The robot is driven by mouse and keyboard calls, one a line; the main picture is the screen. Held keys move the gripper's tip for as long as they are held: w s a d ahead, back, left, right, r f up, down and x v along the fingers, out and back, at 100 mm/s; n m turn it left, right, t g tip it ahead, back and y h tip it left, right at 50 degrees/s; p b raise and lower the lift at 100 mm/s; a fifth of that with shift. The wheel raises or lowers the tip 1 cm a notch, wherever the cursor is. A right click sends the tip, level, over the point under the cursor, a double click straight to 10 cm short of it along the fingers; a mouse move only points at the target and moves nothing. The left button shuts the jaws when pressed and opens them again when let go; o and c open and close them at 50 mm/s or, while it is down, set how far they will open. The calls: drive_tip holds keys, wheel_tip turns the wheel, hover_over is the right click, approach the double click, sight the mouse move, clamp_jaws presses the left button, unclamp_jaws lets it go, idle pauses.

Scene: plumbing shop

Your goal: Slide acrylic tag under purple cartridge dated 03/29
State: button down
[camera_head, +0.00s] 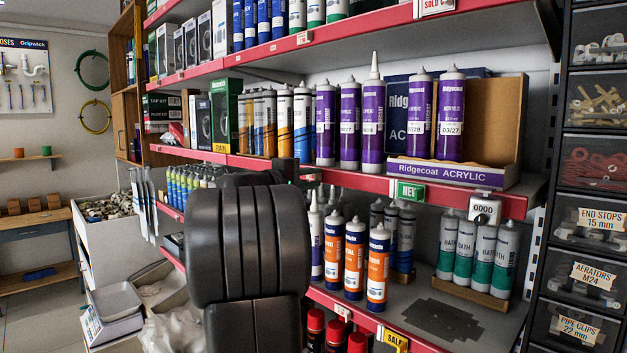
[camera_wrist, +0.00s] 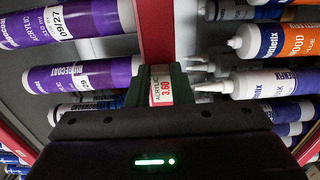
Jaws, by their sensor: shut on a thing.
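Several purple cartridges stand upright on the middle shelf in the head view, including the leftmost one (camera_head: 325,110) and one at the right (camera_head: 452,105) whose label seems to read 03/27. The other dates are too small to read surely. In the wrist view the purple cartridges lie sideways at the left; the upper one (camera_wrist: 100,17) seems to read 09/27. My gripper (camera_head: 287,170) is at the red shelf edge near the left purple cartridges. In the wrist view it is shut on the acrylic tag (camera_wrist: 161,92), marked ACRYLIC 3.60, in front of the red rail (camera_wrist: 156,30).
Orange and white cartridges (camera_head: 354,260) stand on the shelf below, close to my gripper. A green NEW sign (camera_head: 410,191) hangs on the rail to the right. A Ridgecoat ACRYLIC display tray (camera_head: 445,173) sits on the middle shelf. Drawers (camera_head: 594,160) line the right side.

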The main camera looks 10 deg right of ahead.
drive_tip(key=c, duration=1.3)
unclamp_jaws()
drive_tip(key=b+v, duration=0.3)
drive_tip(key=v, duration=1.1)
drive_tip(key=shift+d, duration=0.1)
drive_tip(key=shift+w, duration=0.1)
drive_tip(key=p+x, duration=0.3)
drive_tip(key=x, duration=1)
drive_tip(key=shift+w+d+r, duration=0.1)
drive_tip(key=shift+d, duration=0.4)
drive_tip(key=shift+s+d, duration=0.2)
drive_tip(key=shift+s, duration=0.25)
drive_tip(key=shift+w, duration=0.1)
